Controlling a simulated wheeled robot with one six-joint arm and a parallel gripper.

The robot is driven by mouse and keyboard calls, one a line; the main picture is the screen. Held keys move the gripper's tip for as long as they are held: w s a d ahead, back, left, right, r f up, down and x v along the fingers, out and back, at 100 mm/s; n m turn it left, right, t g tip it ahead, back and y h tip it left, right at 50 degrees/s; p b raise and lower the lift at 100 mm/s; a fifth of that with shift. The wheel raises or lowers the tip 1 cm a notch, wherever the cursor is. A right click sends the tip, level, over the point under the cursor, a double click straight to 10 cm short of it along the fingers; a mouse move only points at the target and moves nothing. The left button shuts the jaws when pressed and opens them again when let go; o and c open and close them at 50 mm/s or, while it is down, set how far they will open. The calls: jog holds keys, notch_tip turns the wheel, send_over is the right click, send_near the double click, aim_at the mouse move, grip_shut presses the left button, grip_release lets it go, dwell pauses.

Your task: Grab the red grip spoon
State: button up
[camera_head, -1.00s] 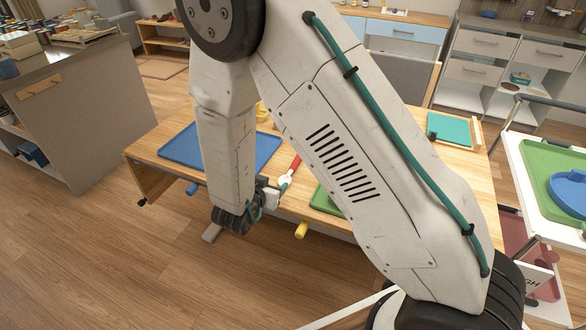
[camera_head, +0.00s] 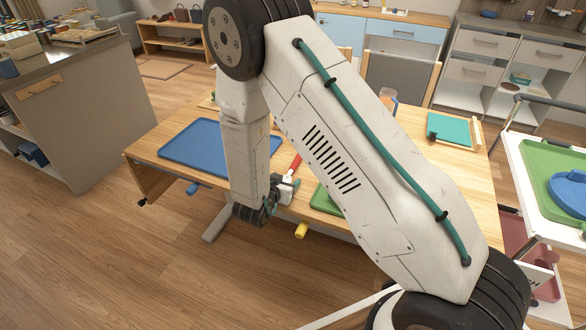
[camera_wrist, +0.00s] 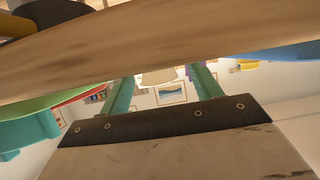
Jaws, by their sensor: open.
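The red grip spoon lies at the front edge of the wooden table (camera_head: 400,180), between the blue and green trays. Its red handle (camera_head: 296,162) points back and right in the head view. Its pale end is near my gripper (camera_head: 288,187) and partly hidden by it. My gripper is open, low at the table's front edge. In the wrist view, the two teal fingers of my gripper (camera_wrist: 163,88) stand apart. A pale rounded piece (camera_wrist: 158,77), probably the spoon's end, shows between them near the table edge (camera_wrist: 150,45). I cannot tell whether they touch it.
A blue tray (camera_head: 190,145) lies to the left and a green tray (camera_head: 325,200) to the right, partly behind my arm. A yellow knob (camera_head: 301,230) and a blue knob (camera_head: 192,189) stick out at the table's front.

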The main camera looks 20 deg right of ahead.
jog(key=c, duration=1.1)
jog(key=shift+r, duration=0.15)
